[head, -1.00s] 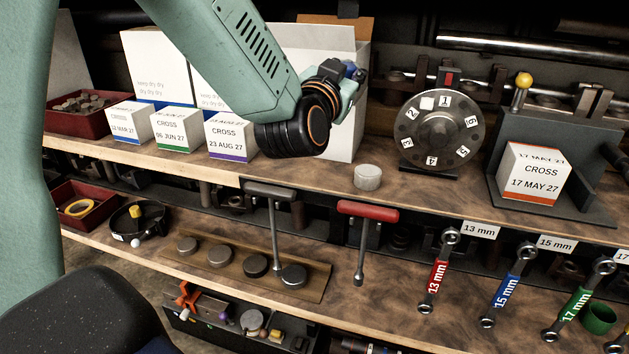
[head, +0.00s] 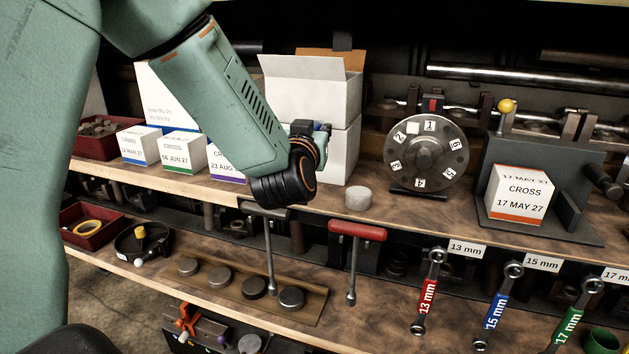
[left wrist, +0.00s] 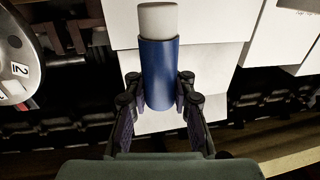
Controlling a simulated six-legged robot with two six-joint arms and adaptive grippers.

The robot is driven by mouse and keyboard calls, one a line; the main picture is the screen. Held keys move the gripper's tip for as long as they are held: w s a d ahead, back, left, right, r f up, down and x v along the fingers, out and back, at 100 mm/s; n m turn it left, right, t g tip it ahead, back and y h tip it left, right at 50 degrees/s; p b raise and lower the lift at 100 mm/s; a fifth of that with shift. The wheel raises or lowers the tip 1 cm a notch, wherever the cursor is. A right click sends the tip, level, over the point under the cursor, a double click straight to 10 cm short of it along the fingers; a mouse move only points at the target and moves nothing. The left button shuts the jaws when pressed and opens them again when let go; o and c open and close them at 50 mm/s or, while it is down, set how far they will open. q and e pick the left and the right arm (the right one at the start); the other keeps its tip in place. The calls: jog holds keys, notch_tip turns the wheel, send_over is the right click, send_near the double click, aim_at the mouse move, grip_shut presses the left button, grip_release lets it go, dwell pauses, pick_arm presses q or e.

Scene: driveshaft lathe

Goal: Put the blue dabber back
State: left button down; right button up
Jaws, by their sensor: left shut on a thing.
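The blue dabber (left wrist: 159,75) is a blue cylinder with a pale grey end. In the left wrist view it stands between the fingers of my left gripper (left wrist: 159,84), which is shut on its sides. In the head view my left gripper (head: 318,132) is in front of the white boxes, above the upper shelf. My right gripper is not in view.
A stack of white boxes (head: 312,90), the top one open, stands behind my gripper. A pale round puck (head: 358,198) sits at the shelf edge. A numbered dial (head: 427,152) stands to the right.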

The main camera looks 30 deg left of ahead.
pick_arm(q)
notch_tip(320, 180, down, 7)
jog(key=shift+a+f+b, duration=0.1)
jog(key=shift+f+b, duration=0.1)
jog(key=shift+b, duration=0.85)
jog(key=shift+w+f, duration=0.15)
jog(key=shift+w, duration=0.1)
jog(key=shift+s, duration=0.25)
jog(key=c, duration=1.7)
grip_release()
jog(key=o, duration=0.5)
jog(key=shift+w+f, duration=0.15)
jog(key=shift+w, duration=0.05)
jog(key=shift+o, duration=0.4)
jog(key=shift+s, duration=0.2)
